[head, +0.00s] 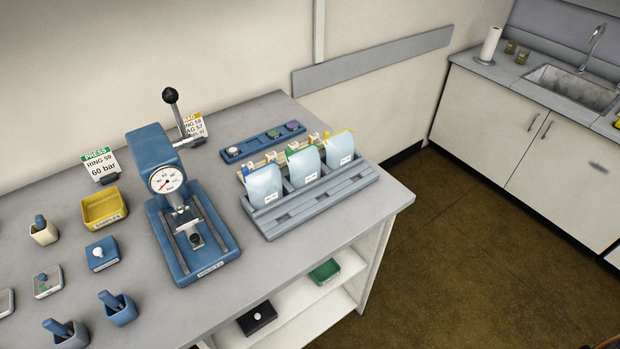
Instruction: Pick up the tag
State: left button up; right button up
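Several things here could be the tag, and I cannot tell which is meant. A white card with an orange-yellow heading (195,125) stands behind the blue press, partly hidden by its lever; its print is only partly legible. Small white pieces, perhaps tags, show at the back of the grey rack (283,216), behind three pale blue bags (264,186) that bear white labels. A card with a green heading (100,164) reads "PRESS RING 59 60 bar". Neither of my grippers is in view.
The blue press (170,229) with gauge and black-knobbed lever stands mid-bench. A yellow tray (104,208), small boxes and blue cups (119,309) lie left of it. A blue strip holder (262,141) lies behind the rack. The floor (460,260) right of the bench is clear.

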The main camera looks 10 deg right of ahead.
aim_at(313, 138)
jog(key=l+u, duration=0.3)
jog(key=k+l+u, duration=0.1)
jog(key=l+u, duration=0.2)
jog(key=l, duration=0.2)
jog(key=k+l+u, duration=0.1)
jog(key=l+u, duration=0.15)
jog(key=l, duration=0.15)
jog(key=k+l+u, duration=0.15)
jog(key=l+u, duration=0.15)
jog(key=l, duration=0.1)
